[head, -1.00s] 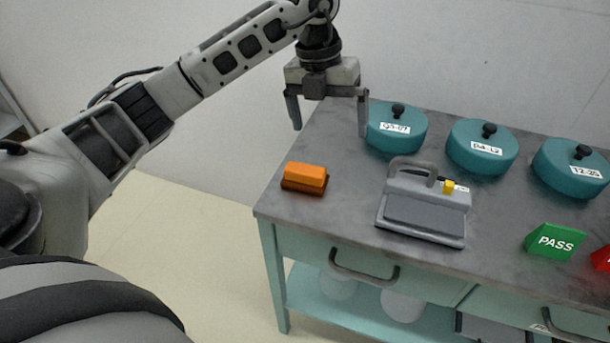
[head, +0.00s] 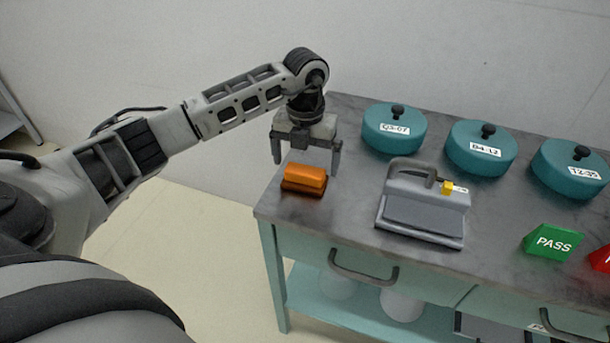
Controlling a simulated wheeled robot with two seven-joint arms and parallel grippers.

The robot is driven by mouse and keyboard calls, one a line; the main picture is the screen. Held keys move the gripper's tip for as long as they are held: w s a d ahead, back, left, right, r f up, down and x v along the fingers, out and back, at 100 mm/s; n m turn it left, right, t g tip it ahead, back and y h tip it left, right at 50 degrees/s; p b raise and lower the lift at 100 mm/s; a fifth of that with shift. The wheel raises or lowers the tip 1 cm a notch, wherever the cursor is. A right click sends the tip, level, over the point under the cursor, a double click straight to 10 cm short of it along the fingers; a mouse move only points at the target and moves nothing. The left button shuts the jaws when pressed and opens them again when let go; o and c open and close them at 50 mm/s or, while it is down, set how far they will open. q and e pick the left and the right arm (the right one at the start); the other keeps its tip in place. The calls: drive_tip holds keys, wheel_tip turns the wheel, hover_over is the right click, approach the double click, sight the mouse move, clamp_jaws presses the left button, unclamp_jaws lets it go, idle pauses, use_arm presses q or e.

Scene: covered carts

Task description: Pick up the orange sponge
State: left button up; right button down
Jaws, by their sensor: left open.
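The orange sponge (head: 304,177) is a small block with a dark underside. It lies on the grey cart top near the left front corner. My left gripper (head: 306,168) is open and points down, with its fingers apart. In the picture it is just above and behind the sponge, one finger toward each end. I cannot tell the exact height of the fingertips over the top. Nothing is between the fingers that I can see. My right gripper is not in view.
A grey handled device (head: 424,205) stands right of the sponge. Teal lidded pots (head: 393,128) line the back. A green PASS block (head: 554,241) and a red block (head: 601,259) are at the right. The cart top's left edge (head: 279,177) is close to the sponge.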

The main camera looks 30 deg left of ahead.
sight(305, 170)
use_arm(q)
wheel_tip(305, 170, down, 4)
drive_tip(key=shift+r, duration=0.15)
drive_tip(key=c, duration=0.8)
drive_tip(key=shift+r, duration=0.15)
drive_tip(key=shift+a+r, duration=0.1)
drive_tip(key=shift+r, duration=0.55)
drive_tip(key=s+r, duration=0.3)
drive_tip(key=s, duration=0.1)
drive_tip(key=s+r+b, duration=0.1)
drive_tip(key=s+r, duration=0.3)
drive_tip(key=s, duration=0.1)
drive_tip(key=s+r+b, duration=0.1)
drive_tip(key=s+r, duration=0.3)
drive_tip(key=s, duration=0.1)
drive_tip(key=shift+a+r, duration=0.1)
drive_tip(key=shift+r, duration=0.15)
